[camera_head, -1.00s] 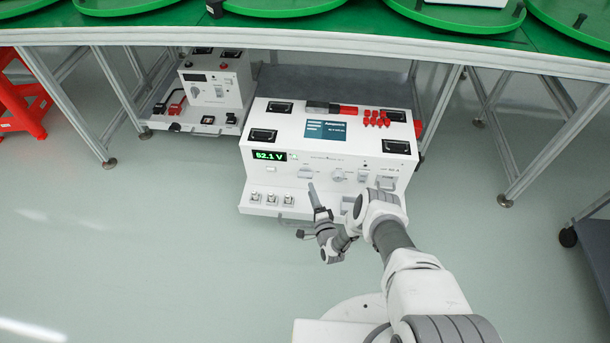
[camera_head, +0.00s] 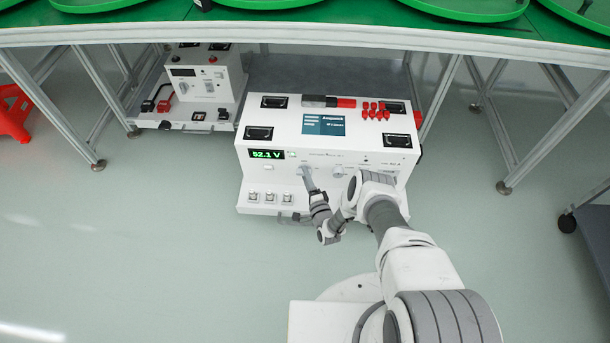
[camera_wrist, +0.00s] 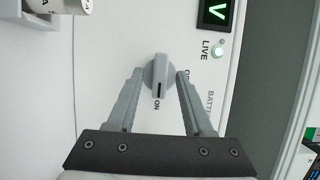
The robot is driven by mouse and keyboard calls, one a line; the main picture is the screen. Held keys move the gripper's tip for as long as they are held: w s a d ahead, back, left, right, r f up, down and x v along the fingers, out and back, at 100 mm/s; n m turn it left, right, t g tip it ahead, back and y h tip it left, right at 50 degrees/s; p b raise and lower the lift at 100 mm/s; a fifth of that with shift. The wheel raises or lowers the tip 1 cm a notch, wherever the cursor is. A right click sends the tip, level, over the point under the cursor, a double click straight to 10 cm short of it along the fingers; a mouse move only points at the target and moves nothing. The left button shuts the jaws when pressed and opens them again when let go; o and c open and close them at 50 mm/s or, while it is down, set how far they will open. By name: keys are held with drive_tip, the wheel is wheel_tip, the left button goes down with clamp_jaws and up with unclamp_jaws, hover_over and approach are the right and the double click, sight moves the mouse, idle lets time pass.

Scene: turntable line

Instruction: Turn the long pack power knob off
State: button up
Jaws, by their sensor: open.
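The long pack (camera_head: 270,127) is a wide white box with a green 52.1 V display (camera_head: 267,154). Its power knob (camera_wrist: 158,75) is grey with a raised grip bar, and the bar's dark mark points to the ON label (camera_wrist: 156,104). A second label, starting with O, is partly hidden behind the right finger. My gripper (camera_wrist: 160,74) is open, with one finger on each side of the knob; I cannot tell whether they touch it. In the head view my gripper (camera_head: 306,176) is at the front panel and covers part of the knob.
A smaller white pack (camera_head: 205,85) stands at the left under the green-topped table. Table legs (camera_head: 455,125) flank the packs. The floor in front is clear.

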drive_tip(key=shift+c, duration=0.3)
clamp_jaws()
drive_tip(key=shift+r, duration=0.1)
drive_tip(key=shift+a+r+n+g+h+p, duration=0.15)
drive_tip(key=shift+n+g+h, duration=0.4)
drive_tip(key=shift+n+h, duration=1.15)
drive_tip(key=shift+a+r+n+g+h+p, duration=0.15)
drive_tip(key=shift+n+g+h, duration=0.4)
drive_tip(key=shift+n, duration=2.2)
drive_tip(key=shift+a+r+n+g+h+p, duration=0.15)
drive_tip(key=shift+n+g+h, duration=0.35)
drive_tip(key=shift+n+h, duration=1.2)
drive_tip(key=shift+f+n+y, duration=0.1)
drive_tip(key=shift+n+y, duration=0.45)
drive_tip(key=shift+n, duration=0.1)
